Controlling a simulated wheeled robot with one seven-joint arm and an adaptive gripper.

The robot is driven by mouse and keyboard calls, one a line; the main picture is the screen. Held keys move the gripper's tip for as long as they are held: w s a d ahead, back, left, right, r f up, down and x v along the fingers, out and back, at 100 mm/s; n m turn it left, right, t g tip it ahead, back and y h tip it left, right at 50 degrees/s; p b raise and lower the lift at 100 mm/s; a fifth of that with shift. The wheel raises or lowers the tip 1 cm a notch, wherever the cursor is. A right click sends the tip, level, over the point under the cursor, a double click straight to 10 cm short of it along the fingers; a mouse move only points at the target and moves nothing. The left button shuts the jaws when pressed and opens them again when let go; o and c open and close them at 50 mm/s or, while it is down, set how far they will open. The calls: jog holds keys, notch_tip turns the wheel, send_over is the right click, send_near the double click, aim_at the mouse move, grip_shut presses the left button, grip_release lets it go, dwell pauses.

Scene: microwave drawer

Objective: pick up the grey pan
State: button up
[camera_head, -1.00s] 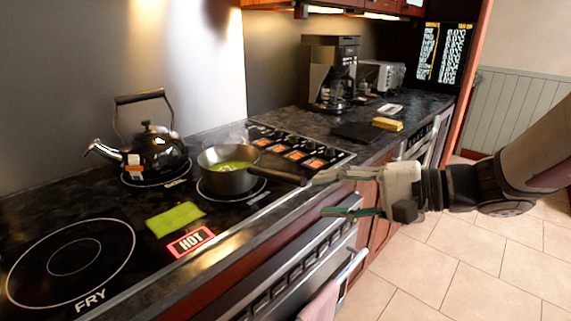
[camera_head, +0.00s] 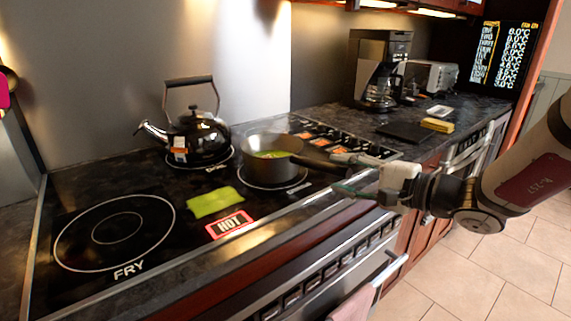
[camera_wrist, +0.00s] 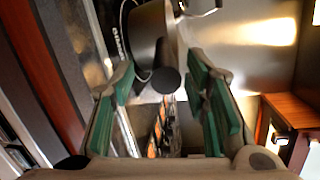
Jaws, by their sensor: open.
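The grey pan (camera_head: 268,168) stands on a ringed burner of the black cooktop, with something green inside it. Its dark handle (camera_head: 325,167) points right, toward my gripper (camera_head: 339,175). My gripper is open, with its fingers at the end of the handle. In the wrist view the round end of the handle (camera_wrist: 166,80) shows between the green finger pads of my gripper (camera_wrist: 163,98), apart from both. The pan's wall (camera_wrist: 143,40) is beyond it.
A black kettle (camera_head: 196,138) stands behind the pan at left. A green cloth (camera_head: 215,202) and a HOT sign (camera_head: 229,224) lie in front. A coffee maker (camera_head: 378,75) and a yellow sponge (camera_head: 437,125) are at the back right. The oven handle (camera_head: 392,268) sticks out below.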

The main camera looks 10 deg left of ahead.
aim_at(325, 166)
jog(key=x, duration=0.5)
jog(key=shift+r, duration=0.2)
grip_shut()
jog(key=shift+r, duration=0.1)
